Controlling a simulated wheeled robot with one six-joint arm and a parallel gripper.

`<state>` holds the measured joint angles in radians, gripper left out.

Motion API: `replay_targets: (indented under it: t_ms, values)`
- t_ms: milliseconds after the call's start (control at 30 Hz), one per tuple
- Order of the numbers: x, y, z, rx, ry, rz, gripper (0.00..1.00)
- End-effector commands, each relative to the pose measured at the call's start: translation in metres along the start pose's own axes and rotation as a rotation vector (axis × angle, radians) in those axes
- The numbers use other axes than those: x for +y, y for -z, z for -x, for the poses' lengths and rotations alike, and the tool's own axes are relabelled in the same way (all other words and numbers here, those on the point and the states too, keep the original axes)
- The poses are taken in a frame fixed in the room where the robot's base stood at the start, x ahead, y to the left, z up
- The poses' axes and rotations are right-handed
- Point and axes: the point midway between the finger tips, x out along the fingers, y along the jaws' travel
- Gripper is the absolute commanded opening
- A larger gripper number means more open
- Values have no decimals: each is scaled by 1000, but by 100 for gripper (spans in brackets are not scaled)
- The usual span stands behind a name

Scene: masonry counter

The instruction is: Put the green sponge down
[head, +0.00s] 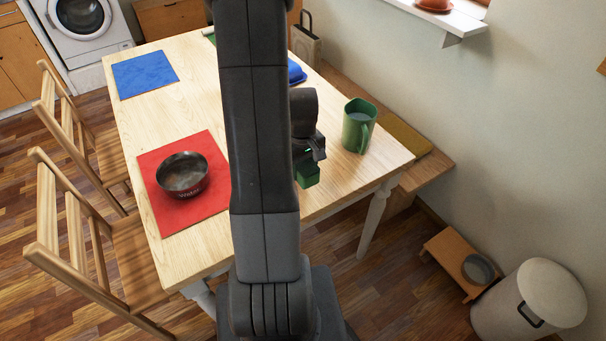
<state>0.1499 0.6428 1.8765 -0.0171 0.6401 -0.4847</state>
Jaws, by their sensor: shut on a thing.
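The green sponge (308,175) shows just below my gripper (309,158), to the right of my arm in the head view. My gripper is shut on the sponge, over the right part of the wooden table (215,92). Part of the sponge and of the gripper is hidden behind my arm. I cannot tell whether the sponge touches the tabletop.
A green mug (357,127) stands close to the right of my gripper. A metal bowl (182,175) sits on a red mat (209,148) at the left. A blue mat (144,74) lies farther back. A blue object (297,72) is partly hidden behind my arm.

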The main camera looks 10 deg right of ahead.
Motion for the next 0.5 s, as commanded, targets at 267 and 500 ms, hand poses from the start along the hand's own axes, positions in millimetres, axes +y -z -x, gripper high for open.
replay_targets:
  t_ms: [267, 500]
  values:
    - [0, 0, -30, -1, 0, 0, 28]
    - [0, 1, -30, 0, 0, 0, 28]
